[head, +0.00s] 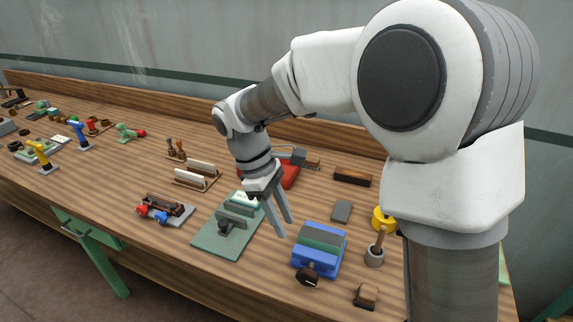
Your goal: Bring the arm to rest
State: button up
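My gripper (279,219) hangs on my arm above the wooden workbench, fingers pointing down and slightly right. The two fingers are apart with a narrow gap, and I see nothing between them. In the picture it lies between a green mat with a grey-green device (237,219) on the left and a blue box-shaped device (319,249) with a dark knob on the right. It appears to be above the bench surface, touching nothing. My arm bends from the right side over the bench.
The bench (120,190) is crowded. A red device (284,174) sits partly behind my gripper. A grey cup with a wooden handle (375,254), a yellow part (383,219) and a grey block (341,211) stand right. Several tools, including a blue drill (79,136), lie left. A wall rises behind.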

jog(key=shift+d+r, duration=0.1)
jog(key=s+d+r+m+t+y, duration=0.3)
jog(key=s+d+r+m+t, duration=0.4)
jog(key=s+d+r+m, duration=0.3)
jog(key=s+d+m, duration=0.4)
jog(key=d, duration=0.2)
jog(key=shift+s+y, duration=0.3)
jog(key=shift+y, duration=0.1)
